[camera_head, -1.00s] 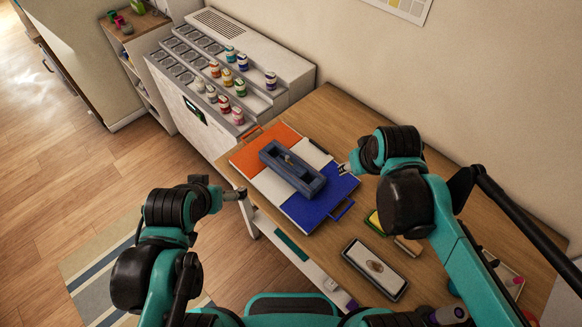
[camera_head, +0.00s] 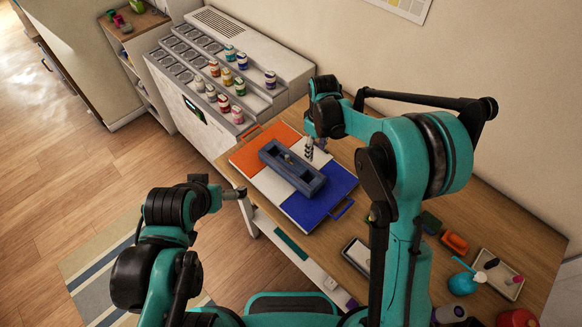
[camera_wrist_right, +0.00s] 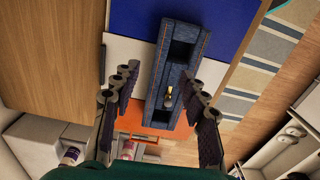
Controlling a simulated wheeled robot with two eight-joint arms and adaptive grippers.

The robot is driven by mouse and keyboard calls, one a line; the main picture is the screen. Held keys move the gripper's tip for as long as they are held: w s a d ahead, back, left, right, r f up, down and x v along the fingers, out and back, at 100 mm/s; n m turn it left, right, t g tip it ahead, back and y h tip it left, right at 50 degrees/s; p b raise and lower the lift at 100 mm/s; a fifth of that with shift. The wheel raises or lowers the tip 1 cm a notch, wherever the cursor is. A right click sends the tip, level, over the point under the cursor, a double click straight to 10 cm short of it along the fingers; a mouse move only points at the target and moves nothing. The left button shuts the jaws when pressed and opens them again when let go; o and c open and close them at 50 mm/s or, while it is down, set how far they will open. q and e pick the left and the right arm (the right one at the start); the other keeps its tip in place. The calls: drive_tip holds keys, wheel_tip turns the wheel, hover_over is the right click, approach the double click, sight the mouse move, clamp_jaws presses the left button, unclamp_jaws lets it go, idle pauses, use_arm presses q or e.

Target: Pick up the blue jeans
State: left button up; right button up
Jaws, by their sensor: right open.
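The blue jeans (camera_head: 293,171) show as a folded, long blue denim shape with orange seams and dark hollows. They lie on a board (camera_head: 262,148) with orange, white and blue areas. In the wrist view the jeans (camera_wrist_right: 180,73) run lengthwise, with a small brass-coloured piece near the lower end. My right gripper (camera_head: 309,149) is above the board, close to the back edge of the jeans. In the wrist view its open fingers (camera_wrist_right: 163,88) stand on either side of the jeans' lower part, with nothing held. My left gripper (camera_head: 241,193) is beside the table's left edge; its jaws are too small to read.
A stepped rack (camera_head: 235,80) with several small jars stands behind the table, against the wall. On the table's right are a blue-green bottle (camera_head: 463,283), an orange item (camera_head: 454,243) and a pale tray (camera_head: 510,288). A framed tray (camera_head: 357,254) lies near the front edge.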

sight(313, 170)
wheel_tip(313, 170, down, 12)
drive_tip(key=shift+a+f, duration=0.15)
drive_tip(key=shift+f, duration=0.05)
drive_tip(key=shift+s, duration=0.1)
clamp_jaws()
